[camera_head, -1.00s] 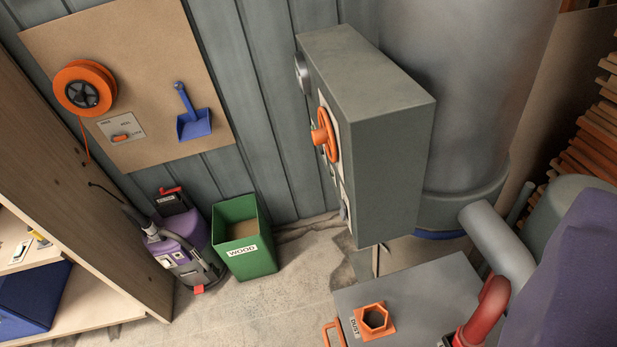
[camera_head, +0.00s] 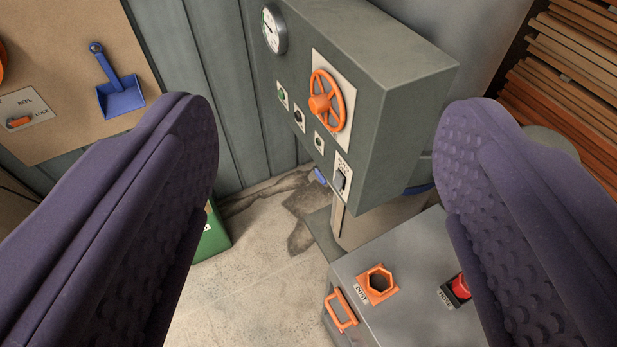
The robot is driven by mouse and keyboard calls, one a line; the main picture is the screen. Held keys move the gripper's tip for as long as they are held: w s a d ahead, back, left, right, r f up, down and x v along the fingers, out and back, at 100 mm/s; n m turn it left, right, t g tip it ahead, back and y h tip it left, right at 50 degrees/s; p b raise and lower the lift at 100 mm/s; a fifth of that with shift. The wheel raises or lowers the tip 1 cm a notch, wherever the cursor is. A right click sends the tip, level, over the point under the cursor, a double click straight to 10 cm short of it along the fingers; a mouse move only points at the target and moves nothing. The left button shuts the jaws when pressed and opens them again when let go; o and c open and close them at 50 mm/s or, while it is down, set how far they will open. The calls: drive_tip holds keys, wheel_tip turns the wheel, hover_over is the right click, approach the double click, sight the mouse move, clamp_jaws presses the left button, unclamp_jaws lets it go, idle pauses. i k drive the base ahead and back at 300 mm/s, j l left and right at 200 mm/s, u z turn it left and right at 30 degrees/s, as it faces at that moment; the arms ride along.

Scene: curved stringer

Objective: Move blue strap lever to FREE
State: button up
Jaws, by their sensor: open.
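My gripper (camera_head: 328,118) is open and empty. Its two purple, dimpled fingers stand wide apart at the left and right of the picture. A small blue piece (camera_head: 320,176) shows under the lower left edge of the grey control cabinet, between the fingers in the picture and well beyond them. It may be the blue strap lever, but I cannot tell for sure. A blue band (camera_head: 418,189) shows low behind the cabinet, mostly hidden by it. No FREE marking can be read.
The grey cabinet (camera_head: 415,120) carries an orange handwheel (camera_head: 326,101), a gauge (camera_head: 273,29) and switches. Below it stands a grey box with an orange hexagonal DUST port (camera_head: 377,283), an orange handle (camera_head: 340,310) and a red HOSE fitting (camera_head: 460,287). Bare floor (camera_head: 265,265) lies to its left.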

sight(317, 171)
drive_tip(key=i+j+z, duration=0.1)
drive_tip(key=i+j, duration=0.2)
drive_tip(key=i+j+z, duration=0.1)
drive_tip(key=i+j, duration=0.2)
drive_tip(key=j, duration=0.15)
drive_tip(key=i+j+z, duration=0.1)
drive_tip(key=i+j, duration=0.15)
drive_tip(key=j, duration=0.15)
drive_tip(key=i+j+z, duration=0.1)
drive_tip(key=i+j, duration=0.2)
drive_tip(key=i+j+z, duration=0.1)
drive_tip(key=j, duration=0.45)
drive_tip(key=i, duration=0.1)
